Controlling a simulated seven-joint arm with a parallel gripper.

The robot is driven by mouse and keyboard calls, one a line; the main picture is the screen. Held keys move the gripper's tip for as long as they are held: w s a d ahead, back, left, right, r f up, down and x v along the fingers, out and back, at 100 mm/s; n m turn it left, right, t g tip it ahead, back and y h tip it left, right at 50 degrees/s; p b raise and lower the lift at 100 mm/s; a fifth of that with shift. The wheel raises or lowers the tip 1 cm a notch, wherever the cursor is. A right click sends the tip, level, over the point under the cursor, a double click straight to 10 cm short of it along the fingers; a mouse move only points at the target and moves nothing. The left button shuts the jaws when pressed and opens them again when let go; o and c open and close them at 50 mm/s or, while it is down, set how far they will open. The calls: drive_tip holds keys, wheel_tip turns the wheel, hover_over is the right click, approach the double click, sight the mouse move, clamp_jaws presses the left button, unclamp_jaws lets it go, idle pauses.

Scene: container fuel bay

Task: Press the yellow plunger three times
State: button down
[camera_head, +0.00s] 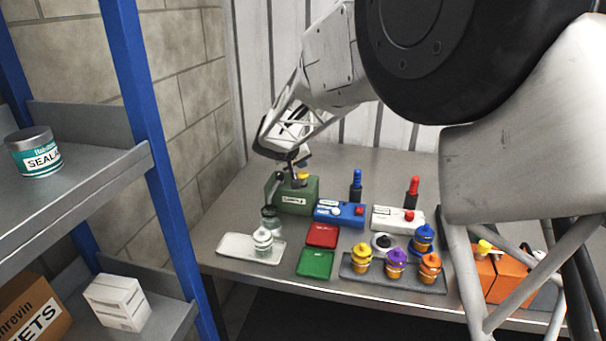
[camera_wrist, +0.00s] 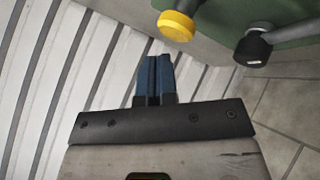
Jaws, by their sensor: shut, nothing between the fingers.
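The yellow plunger (camera_head: 302,177) sits on top of the green box (camera_head: 293,199) at the back left of the table. In the wrist view its round yellow cap (camera_wrist: 176,26) shows at the top, beside a black knob (camera_wrist: 253,47) on the same green box. My gripper (camera_head: 299,160) is close above the plunger in the head view. In the wrist view the two blue fingers of my gripper (camera_wrist: 154,78) are together with nothing between them, and the cap is beyond and a little right of their tips.
A blue box (camera_head: 326,214) and a white box (camera_head: 388,218) stand right of the green box. A tray (camera_head: 407,279) of coloured bottles, red and green pads and a white tray (camera_head: 233,246) are in front. A wall stands behind. An orange box (camera_head: 507,272) is at the right.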

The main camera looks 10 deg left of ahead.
sight(302, 172)
drive_tip(key=shift+f, duration=1.75)
idle(2.2)
drive_tip(key=shift+r, duration=0.1)
idle(0.4)
drive_tip(key=shift+r, duration=1.65)
drive_tip(key=shift+r, duration=0.15)
drive_tip(key=shift+r, duration=2.4)
